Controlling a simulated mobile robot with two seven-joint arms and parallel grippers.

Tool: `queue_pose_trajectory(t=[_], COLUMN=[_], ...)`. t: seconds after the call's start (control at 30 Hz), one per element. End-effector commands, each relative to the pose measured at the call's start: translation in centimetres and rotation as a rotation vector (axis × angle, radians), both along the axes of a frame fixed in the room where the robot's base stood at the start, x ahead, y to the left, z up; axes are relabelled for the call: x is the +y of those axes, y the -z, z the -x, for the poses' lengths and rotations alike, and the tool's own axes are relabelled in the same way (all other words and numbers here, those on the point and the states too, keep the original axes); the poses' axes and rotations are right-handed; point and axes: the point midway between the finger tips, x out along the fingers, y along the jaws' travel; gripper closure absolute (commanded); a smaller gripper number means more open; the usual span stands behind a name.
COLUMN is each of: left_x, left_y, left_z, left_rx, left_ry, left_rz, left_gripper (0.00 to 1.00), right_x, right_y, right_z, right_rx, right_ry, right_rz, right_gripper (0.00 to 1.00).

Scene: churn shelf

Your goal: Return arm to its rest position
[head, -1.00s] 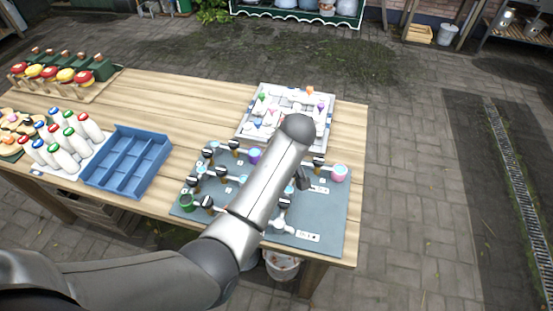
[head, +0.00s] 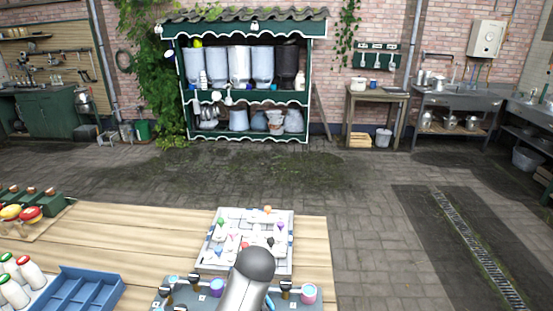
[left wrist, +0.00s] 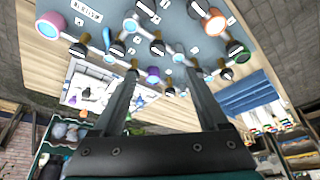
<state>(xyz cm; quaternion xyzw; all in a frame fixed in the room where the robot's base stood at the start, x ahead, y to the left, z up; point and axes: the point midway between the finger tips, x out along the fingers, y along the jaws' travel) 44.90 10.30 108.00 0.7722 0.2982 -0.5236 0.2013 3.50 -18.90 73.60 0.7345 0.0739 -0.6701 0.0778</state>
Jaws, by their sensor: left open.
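My left arm (head: 245,282) comes up from the bottom of the head view, its dark rounded end over the near edge of the white tray. The gripper itself is hidden in that view. In the left wrist view my left gripper (left wrist: 162,72) is open, its two dark fingers apart with nothing held between them. My right gripper is in neither view.
A wooden table (head: 150,235) bears the white tray (head: 285,262) of small coloured items, a blue divided tray (head: 88,270) and several white bottles (head: 12,290). A green shelf (head: 175,90) stands at the back. Paved floor (head: 370,250) right of the table is free.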

Motion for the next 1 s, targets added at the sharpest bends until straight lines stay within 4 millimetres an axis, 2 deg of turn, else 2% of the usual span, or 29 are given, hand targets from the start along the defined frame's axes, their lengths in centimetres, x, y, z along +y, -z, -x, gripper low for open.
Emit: queue_pose_trajectory(t=[0.23,0.37,0.5,0.7,1.0], left_x=[2.7,4.0,5.0,5.6,5.8], left_y=[2.8,3.1,2.4,1.0,-1.3], left_z=[7.2,11.7,15.9,19.7,23.7], left_rx=[0.062,0.081,0.087,0.087,0.082], left_ry=[0.212,0.363,0.526,0.692,0.882], left_rz=[0.03,0.035,0.028,0.013,-0.01], left_gripper=[0.23,0.23,0.23,0.23,0.23], right_x=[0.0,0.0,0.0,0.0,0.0], right_y=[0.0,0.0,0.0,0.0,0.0], right_z=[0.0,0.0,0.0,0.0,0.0], right_rx=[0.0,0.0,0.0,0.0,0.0], right_ry=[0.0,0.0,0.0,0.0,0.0], right_rz=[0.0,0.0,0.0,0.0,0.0], right_gripper=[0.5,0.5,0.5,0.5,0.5])
